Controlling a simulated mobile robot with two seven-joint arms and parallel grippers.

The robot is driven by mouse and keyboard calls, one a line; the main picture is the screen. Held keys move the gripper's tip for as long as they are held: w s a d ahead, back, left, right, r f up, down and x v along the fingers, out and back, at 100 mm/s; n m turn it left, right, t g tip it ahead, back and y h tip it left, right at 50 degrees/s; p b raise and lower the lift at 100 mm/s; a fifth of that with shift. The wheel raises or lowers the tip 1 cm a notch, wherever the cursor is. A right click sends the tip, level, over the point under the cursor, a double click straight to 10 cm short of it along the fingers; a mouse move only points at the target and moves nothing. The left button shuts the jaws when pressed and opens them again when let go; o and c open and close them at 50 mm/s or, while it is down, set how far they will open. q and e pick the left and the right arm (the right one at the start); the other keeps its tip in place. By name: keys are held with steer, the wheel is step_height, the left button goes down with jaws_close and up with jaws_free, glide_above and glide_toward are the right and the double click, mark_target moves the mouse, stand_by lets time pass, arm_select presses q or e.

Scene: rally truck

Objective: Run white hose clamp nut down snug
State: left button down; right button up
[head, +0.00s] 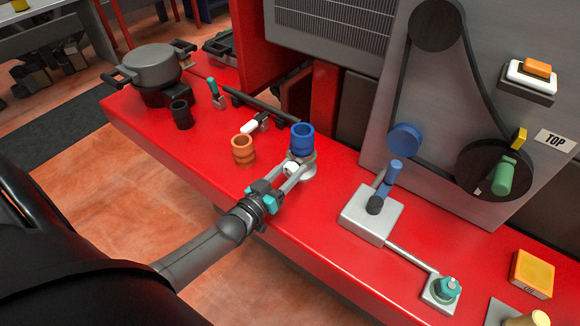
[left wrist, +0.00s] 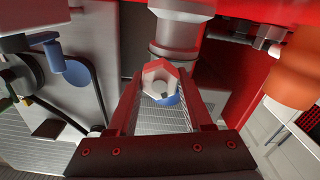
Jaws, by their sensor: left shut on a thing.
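The white hose clamp nut (head: 291,170) sits at the front of a silver fitting (head: 308,168) under a blue hose piece (head: 302,137) on the red bench. My left gripper (head: 293,167) reaches in from the left and is shut on the nut. Whether the nut is snug cannot be seen. My right gripper is not in view.
An orange hose piece (head: 243,150) stands close left of the fitting. A white-handled part (head: 250,127), a black cup (head: 181,114) and a pot (head: 153,66) are farther left. A lever box (head: 371,212) stands to the right, below a belt panel (head: 450,110).

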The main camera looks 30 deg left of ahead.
arm_select(q)
steer(key=m, duration=0.5)
steer(key=shift+s+d+f+p, duration=0.1)
steer(key=shift+s+f+p, duration=0.05)
steer(key=shift+f+p, duration=0.2)
steer(key=shift+m, duration=0.3)
steer(key=c, duration=0.7)
jaws_free()
steer(key=o, duration=0.3)
steer(key=shift+s+r, duration=0.1)
steer(key=shift+r, duration=0.15)
steer(key=shift+o, duration=0.5)
steer(key=s+a, duration=0.1)
steer(key=s, duration=1.4)
steer(key=shift+p, duration=0.3)
steer(key=shift+a, duration=0.1)
